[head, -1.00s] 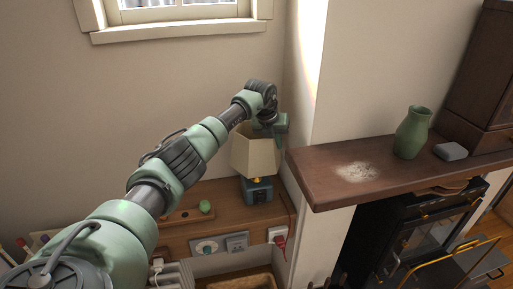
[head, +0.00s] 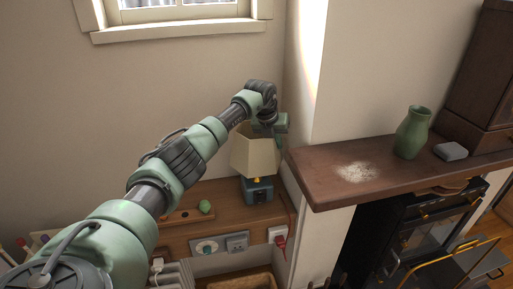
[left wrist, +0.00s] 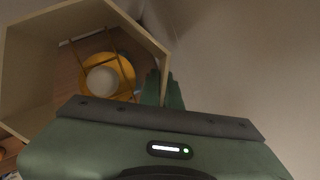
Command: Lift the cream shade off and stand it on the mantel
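The cream shade (head: 254,158) is a faceted, open-topped lampshade on the lamp, whose blue base (head: 257,190) stands on a low wooden shelf in the corner. In the left wrist view I look down into the shade (left wrist: 30,75), with a round white bulb (left wrist: 102,81) and an orange-yellow ring inside. My left gripper (head: 268,131) is at the shade's top rim. Its fingers (left wrist: 162,90) sit close together, one on each side of the shade wall, and appear shut on it. The wooden mantel (head: 330,193) is to the right. My right gripper is not seen.
On the mantel are a pale powdery patch (head: 357,172), a green vase (head: 412,133), a grey block (head: 451,151) and a dark cabinet (head: 482,80). The mantel's left front is bare. A wall corner stands right of the lamp. A red cord (head: 290,215) hangs beside it.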

